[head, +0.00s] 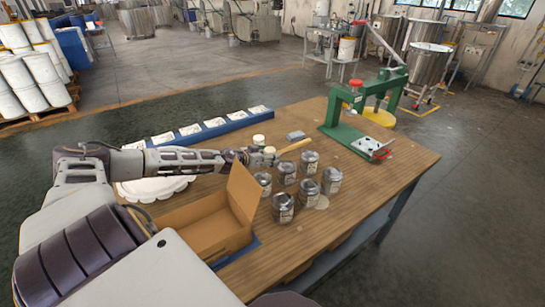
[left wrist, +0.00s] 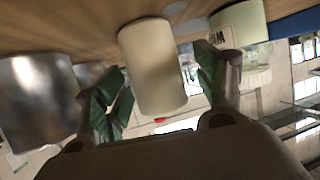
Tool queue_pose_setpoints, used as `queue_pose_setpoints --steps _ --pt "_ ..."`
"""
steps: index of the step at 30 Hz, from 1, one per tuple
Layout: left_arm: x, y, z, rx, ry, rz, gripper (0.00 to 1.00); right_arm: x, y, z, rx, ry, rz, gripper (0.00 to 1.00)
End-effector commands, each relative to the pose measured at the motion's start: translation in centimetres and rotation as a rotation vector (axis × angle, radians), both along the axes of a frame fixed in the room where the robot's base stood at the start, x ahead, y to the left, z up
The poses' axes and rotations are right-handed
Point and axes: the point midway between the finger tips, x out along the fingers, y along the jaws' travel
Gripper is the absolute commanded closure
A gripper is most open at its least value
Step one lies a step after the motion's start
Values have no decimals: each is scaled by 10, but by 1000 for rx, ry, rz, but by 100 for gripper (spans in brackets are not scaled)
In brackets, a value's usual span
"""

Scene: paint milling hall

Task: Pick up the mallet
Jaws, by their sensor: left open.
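The mallet lies on the wooden table, its pale wooden handle (head: 294,146) pointing right and away from my left gripper (head: 250,157). Its cream cylindrical head (head: 270,153) is just beyond the fingertips. In the left wrist view the head (left wrist: 153,65) shows large between the two spread green-padded fingers of the left gripper (left wrist: 157,82). The gripper is open, and I cannot tell whether either finger touches the head. The handle is not visible in the wrist view. My right gripper is not in view.
An open cardboard box (head: 205,222) is nearer, and a green press (head: 352,130) stands at the right. Bare tabletop lies right of the cans.

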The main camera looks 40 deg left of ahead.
Motion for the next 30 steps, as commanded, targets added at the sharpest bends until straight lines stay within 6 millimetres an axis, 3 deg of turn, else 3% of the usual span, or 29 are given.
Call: queue_pose_setpoints --steps 30 --pt "9 -3 -3 0 0 -4 29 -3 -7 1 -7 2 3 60"
